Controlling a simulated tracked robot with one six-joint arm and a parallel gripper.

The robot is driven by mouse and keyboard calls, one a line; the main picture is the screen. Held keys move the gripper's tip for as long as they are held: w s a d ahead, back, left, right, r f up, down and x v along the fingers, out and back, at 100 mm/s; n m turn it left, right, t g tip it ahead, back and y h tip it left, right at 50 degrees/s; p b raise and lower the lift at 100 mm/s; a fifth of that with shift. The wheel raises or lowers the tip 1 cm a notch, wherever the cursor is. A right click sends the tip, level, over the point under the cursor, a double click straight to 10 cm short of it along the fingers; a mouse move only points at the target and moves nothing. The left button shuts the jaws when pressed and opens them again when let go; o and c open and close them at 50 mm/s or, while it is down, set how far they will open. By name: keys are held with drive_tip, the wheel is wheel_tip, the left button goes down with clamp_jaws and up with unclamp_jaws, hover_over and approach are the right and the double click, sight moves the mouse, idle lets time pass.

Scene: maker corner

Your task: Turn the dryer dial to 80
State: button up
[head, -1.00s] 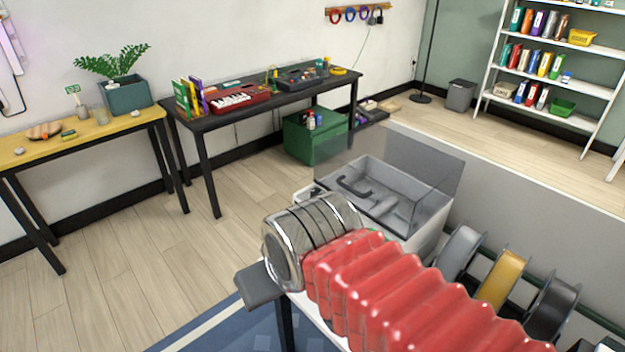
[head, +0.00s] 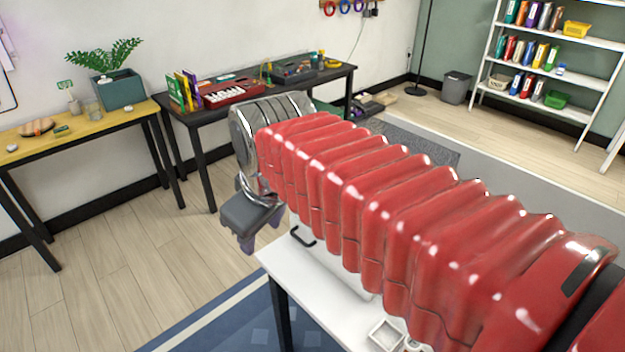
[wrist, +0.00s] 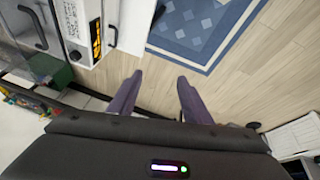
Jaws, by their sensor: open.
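In the wrist view a white appliance (wrist: 119,22), which looks like the dryer, stands at the upper left. Its front has a dark panel with an orange display (wrist: 96,38) and a round black knob (wrist: 75,56), apparently the dial. I cannot read the dial's setting. My gripper (wrist: 158,84) is open and empty, its two purple fingers apart, to the right of and below the panel in that view, not touching it. In the head view my gripper (head: 259,240) hangs off the white table's left edge, and my red arm hides most of the appliance.
The white table (head: 290,273) carries a small white square frame (head: 386,335). A black handle (head: 302,238) shows under my arm. A blue rug (head: 245,322) and open wooden floor lie left of the table. A dark bench (head: 185,105) stands behind.

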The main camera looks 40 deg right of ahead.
drive_tip(key=w+d+r+n+g, duration=0.2)
drive_tip(key=w+d+r+n, duration=0.2)
drive_tip(key=w+d+n, duration=0.6)
drive_tip(key=w+d+f+n+g, duration=0.2)
drive_tip(key=w+d+n, duration=0.3)
drive_tip(key=w+d, duration=0.5)
drive_tip(key=d+f, duration=0.1)
drive_tip(key=d, duration=0.3)
drive_tip(key=shift+w+d+f+n+g, duration=0.15)
drive_tip(key=shift+w+d+n+g, duration=0.15)
drive_tip(key=shift+w+d+n, duration=0.1)
drive_tip(key=shift+f, duration=0.1)
wheel_tip(320, 180, down, 14)
drive_tip(key=shift+r, duration=0.2)
